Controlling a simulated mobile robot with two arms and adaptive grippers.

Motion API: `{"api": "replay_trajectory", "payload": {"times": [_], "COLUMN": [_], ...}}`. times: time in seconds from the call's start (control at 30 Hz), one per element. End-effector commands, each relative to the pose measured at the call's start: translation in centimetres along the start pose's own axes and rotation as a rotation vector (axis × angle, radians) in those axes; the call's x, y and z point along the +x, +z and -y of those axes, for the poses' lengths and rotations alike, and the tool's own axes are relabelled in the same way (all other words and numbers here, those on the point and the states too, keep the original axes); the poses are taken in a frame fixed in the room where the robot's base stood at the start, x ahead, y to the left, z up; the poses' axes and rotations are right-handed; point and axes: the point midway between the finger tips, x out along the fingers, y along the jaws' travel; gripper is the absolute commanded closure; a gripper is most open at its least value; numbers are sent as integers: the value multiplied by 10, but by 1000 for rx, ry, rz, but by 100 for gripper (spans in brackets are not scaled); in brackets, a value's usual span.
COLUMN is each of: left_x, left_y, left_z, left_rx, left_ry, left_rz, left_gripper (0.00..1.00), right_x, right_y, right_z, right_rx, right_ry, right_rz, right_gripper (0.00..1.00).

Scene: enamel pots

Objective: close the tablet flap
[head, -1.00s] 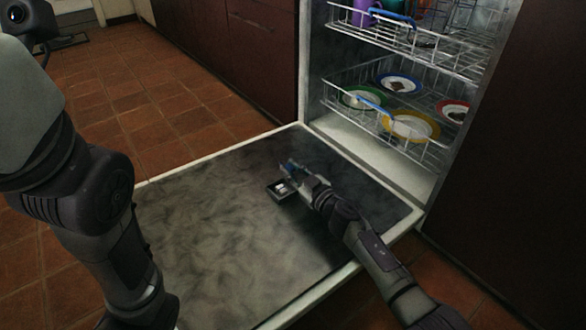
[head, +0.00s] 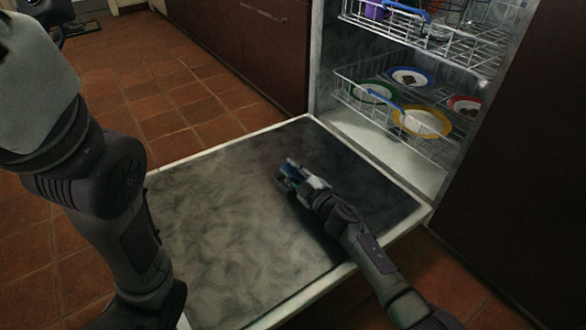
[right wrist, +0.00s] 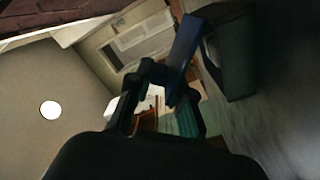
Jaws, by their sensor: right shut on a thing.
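My right gripper (head: 286,172) is low over the open dishwasher door (head: 215,255), its jaws shut on the blue tablet flap (right wrist: 187,45). In the right wrist view the flap is a slim blue slab standing out at the fingers, next to a dark block (right wrist: 234,50) on the door's inner face. In the head view the gripper covers the tablet compartment, so I cannot tell how far the flap stands from it.
The dishwasher's lower rack (head: 360,80) holds several plates with coloured rims. The upper rack (head: 450,40) is above it, with cups. Dark cabinets (head: 262,45) flank the machine. Tiled floor (head: 165,85) is free beyond the door's left edge.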

Motion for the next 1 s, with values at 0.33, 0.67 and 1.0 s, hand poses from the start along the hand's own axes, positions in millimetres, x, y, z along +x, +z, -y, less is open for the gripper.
{"api": "replay_trajectory", "payload": {"times": [0.33,0.67,1.0], "left_x": [0,0,0], "left_y": [0,0,0], "left_z": [0,0,0], "left_rx": [0,0,0], "left_ry": [0,0,-3], "left_rz": [0,0,2], "left_gripper": [60,60,60], "right_x": [-1,0,-16], "right_y": [2,1,2], "right_z": [-2,-1,0], "right_rx": [-7,-6,-9], "right_ry": [4,2,0], "right_rz": [5,2,2], "right_gripper": [100,58,58]}}
